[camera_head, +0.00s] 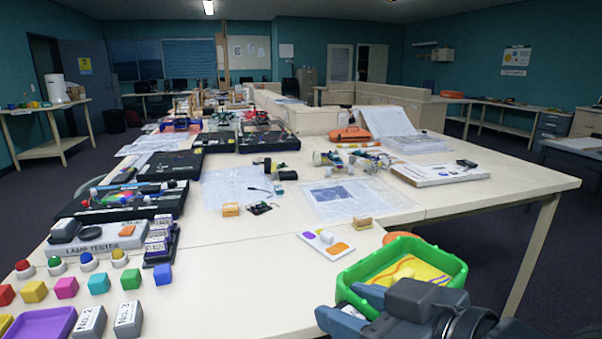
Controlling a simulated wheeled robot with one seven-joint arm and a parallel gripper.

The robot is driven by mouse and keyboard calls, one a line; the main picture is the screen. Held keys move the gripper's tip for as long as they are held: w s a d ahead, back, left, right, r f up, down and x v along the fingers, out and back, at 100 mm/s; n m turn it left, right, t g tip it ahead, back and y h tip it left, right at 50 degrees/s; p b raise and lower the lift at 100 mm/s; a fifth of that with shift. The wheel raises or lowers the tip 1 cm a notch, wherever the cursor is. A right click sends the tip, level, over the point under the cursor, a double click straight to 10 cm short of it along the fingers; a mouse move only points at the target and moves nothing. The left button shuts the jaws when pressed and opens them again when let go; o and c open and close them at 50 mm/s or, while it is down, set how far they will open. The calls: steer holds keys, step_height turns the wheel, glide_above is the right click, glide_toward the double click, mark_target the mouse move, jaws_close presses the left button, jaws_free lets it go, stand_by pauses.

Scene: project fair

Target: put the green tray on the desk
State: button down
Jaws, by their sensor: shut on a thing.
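The green tray (452,264) is in the lower right of the head view. It has a yellow floor inside with an orange curved shape on it. My gripper (354,309) is shut on the tray's near left wall, with one blue-grey finger on each side. The tray overlaps the right edge of the near desk (250,285) in the picture, with dark floor behind its right side. I cannot tell whether its underside touches the desk. My gripper's body hides the tray's near right part.
A white card with coloured shapes (326,244) and an orange object (399,237) lie near the tray. A lamp tester (98,242), coloured cubes (99,283) and a purple tray (42,323) fill the desk's left side. The desk's near middle is clear.

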steer(key=shift+w+d+f, duration=0.1)
steer(key=shift+d+f, duration=0.15)
steer(key=shift+f, duration=0.6)
steer(key=shift+d+f+h, duration=0.2)
steer(key=shift+f+h, duration=0.05)
steer(key=shift+h, duration=0.05)
steer(key=d+f+m+t+h, duration=0.1)
steer(key=d+f, duration=0.4)
steer(key=f, duration=0.6)
steer(key=w+d+f+m+t+h, duration=0.1)
steer(key=d+f+m+h, duration=0.3)
steer(key=f, duration=0.7)
steer(key=w+d+f+m+h, duration=0.1)
steer(key=d+f+m+h, duration=0.1)
steer(key=d+f, duration=0.4)
step_height(320, 180, down, 6)
steer(key=shift+r+m+t+h, duration=0.1)
steer(key=shift+m+t+h, duration=0.2)
steer(key=shift+t+h, duration=0.1)
steer(key=shift+w+a, duration=0.1)
steer(key=shift+a, duration=0.1)
